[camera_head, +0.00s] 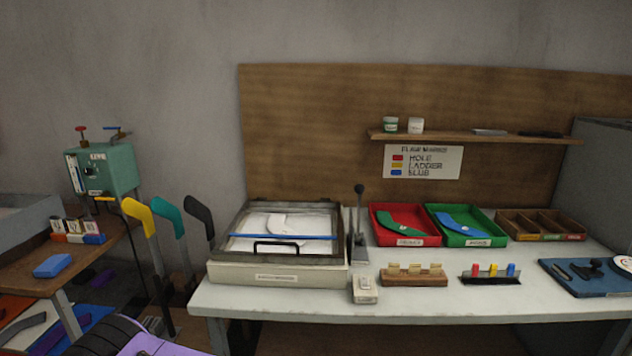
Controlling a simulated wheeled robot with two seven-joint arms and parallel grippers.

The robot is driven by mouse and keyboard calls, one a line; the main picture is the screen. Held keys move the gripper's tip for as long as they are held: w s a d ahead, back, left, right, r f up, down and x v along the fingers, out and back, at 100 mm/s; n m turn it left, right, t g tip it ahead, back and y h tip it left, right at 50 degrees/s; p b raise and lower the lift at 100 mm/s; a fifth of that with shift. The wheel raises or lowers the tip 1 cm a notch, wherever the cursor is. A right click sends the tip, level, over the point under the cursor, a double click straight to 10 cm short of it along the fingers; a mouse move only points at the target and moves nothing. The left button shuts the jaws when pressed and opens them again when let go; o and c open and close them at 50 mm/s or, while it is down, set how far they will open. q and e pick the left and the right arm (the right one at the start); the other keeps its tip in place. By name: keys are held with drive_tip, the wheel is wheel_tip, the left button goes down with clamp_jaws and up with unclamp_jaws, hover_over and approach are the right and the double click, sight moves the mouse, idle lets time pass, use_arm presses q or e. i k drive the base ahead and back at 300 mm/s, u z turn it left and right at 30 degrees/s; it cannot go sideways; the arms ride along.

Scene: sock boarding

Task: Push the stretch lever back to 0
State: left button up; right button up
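An upright lever (358,220) with a dark round knob (359,189) stands on the white table, just right of the box with the glass lid. It looks like the stretch lever. Its shaft is close to vertical and its grey foot is on the table. I cannot read any scale or 0 mark at it. Neither of my grippers shows in this view, and nothing is touching the lever.
The lidded box (279,271) is close on the lever's left, the red tray (405,239) close on its right. A small pale block (364,290) sits in front. Wooden rack (414,281) and coloured-peg holder (490,279) are farther right. Sock boards (139,216) stand left.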

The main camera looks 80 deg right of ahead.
sight(359, 188)
drive_tip(key=i, duration=0.5)
drive_tip(key=z, duration=3.2)
